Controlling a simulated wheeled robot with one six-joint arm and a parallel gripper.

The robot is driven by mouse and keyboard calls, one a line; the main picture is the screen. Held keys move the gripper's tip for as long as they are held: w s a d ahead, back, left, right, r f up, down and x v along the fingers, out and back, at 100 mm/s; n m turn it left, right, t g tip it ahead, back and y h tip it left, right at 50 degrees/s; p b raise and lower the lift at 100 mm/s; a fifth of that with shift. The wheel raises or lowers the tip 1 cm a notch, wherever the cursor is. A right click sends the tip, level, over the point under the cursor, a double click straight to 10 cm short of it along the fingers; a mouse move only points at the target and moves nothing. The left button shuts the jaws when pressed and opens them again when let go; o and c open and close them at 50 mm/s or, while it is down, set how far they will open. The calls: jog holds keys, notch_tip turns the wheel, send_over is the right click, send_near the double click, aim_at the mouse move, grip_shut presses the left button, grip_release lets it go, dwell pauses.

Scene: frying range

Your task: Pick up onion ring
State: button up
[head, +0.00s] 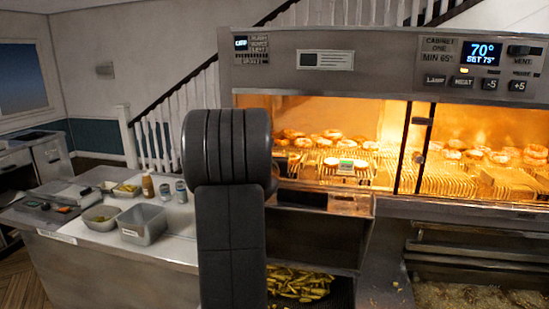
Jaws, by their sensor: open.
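Several golden-brown onion rings (333,134) lie on wire racks inside the lit warming cabinet (390,72). More onion rings (535,151) lie in its right section, behind a dark-framed divider. Which ring is the one to take cannot be told. My gripper does not show; only a thick black part of my arm stands upright in front of the cabinet's left end and hides part of it.
A pale counter (100,252) on the left holds metal tubs (143,224) and small jars. Fries (300,283) lie in a dark bin below the cabinet. A fryer with oil (480,296) is at lower right. A staircase rises behind.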

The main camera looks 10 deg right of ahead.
jog(key=c, duration=1.1)
jog(key=shift+o, duration=0.2)
